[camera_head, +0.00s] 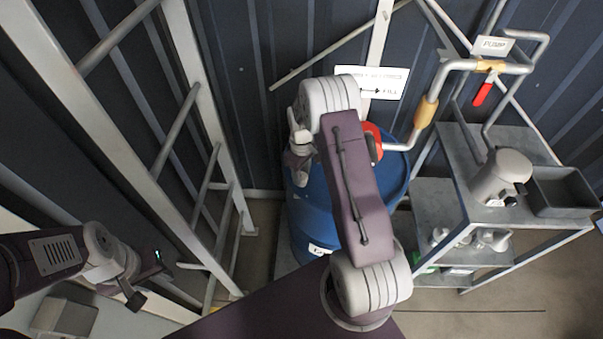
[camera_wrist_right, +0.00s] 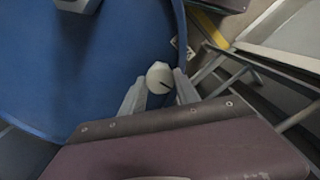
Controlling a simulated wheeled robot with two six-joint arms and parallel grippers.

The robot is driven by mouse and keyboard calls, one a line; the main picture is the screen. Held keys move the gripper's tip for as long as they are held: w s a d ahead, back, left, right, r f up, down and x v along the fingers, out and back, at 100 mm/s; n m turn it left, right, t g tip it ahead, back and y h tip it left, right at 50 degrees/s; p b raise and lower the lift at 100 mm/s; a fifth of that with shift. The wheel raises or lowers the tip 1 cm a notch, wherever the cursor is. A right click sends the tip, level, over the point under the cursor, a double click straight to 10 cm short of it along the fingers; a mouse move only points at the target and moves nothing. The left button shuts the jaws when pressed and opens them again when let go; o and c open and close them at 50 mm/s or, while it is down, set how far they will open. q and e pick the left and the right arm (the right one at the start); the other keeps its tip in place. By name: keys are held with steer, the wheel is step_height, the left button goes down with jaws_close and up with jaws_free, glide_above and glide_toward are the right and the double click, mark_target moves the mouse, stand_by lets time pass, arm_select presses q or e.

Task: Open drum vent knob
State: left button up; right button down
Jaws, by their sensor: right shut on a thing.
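The blue drum (camera_head: 303,222) stands behind my right arm, which hides much of its top. The vent knob (camera_wrist_right: 159,77), a small pale round cap with a dark line on it, sits near the drum's rim in the right wrist view. My right gripper (camera_wrist_right: 158,90) is shut on this knob, with one finger at each side. In the head view the right gripper (camera_head: 298,168) points down at the drum's left part, and the knob is hidden there. My left gripper (camera_head: 150,282) is at the lower left, away from the drum; its jaw gap is unclear.
A metal ladder frame (camera_head: 186,60) stands left of the drum. A grey shelf rack (camera_head: 437,200) on the right carries a grey canister (camera_head: 501,174) and an open bin (camera_head: 565,192). A pipe with a red-handled valve (camera_head: 482,94) runs above. A white sign (camera_head: 385,80) is behind.

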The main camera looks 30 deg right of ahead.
steer(key=shift+w+r, duration=0.1)
steer(key=c, duration=0.9)
jaws_free()
step_height(320, 180, up, 9)
steer(key=b, duration=0.1)
